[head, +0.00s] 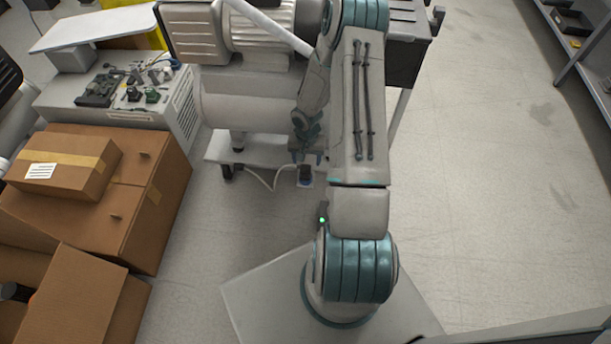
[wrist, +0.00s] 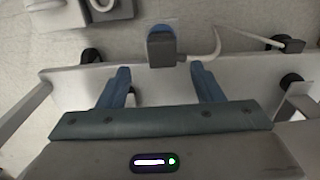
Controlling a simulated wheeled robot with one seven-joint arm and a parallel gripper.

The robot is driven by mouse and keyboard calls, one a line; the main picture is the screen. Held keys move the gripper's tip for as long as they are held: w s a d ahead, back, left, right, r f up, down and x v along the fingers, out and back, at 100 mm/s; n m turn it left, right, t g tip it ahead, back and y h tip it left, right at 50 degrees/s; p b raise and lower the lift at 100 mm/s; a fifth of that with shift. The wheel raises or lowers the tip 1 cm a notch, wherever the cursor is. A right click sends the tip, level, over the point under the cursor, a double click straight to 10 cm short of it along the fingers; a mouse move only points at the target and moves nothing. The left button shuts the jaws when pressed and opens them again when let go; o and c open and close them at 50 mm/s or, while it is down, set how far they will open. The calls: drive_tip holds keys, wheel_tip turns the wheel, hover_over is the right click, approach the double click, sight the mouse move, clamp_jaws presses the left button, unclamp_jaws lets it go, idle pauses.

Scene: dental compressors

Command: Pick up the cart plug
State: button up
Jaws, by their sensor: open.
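The cart plug (head: 306,174) is a small dark grey block with a white cable, low beside the edge of the white wheeled cart (head: 225,148) in the head view. A pale blue-white patch shows at its base. In the wrist view the plug (wrist: 161,50) sits just beyond my fingertips, roughly centred between them, its cable curving off to the right. My gripper (wrist: 160,74) is open and empty, its two blue fingers apart. In the head view my gripper (head: 306,152) is small, just above the plug in the picture, and partly hidden by my arm.
The compressor's white tank (head: 245,112) stands on the cart. Cardboard boxes (head: 150,200) are stacked at left, beside a grey cabinet (head: 150,115) with small parts on top. A dark cabinet (head: 405,55) stands behind my arm. The floor at right is clear up to a shelf (head: 585,50).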

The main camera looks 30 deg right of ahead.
sight(305, 168)
drive_tip(key=f+b, duration=0.1)
drive_tip(key=f, duration=0.1)
drive_tip(key=f+b, duration=0.1)
drive_tip(key=f, duration=0.4)
drive_tip(key=shift+a+b, duration=0.25)
drive_tip(key=shift+b, duration=0.15)
drive_tip(key=shift+r, duration=0.1)
drive_tip(key=c, duration=1.1)
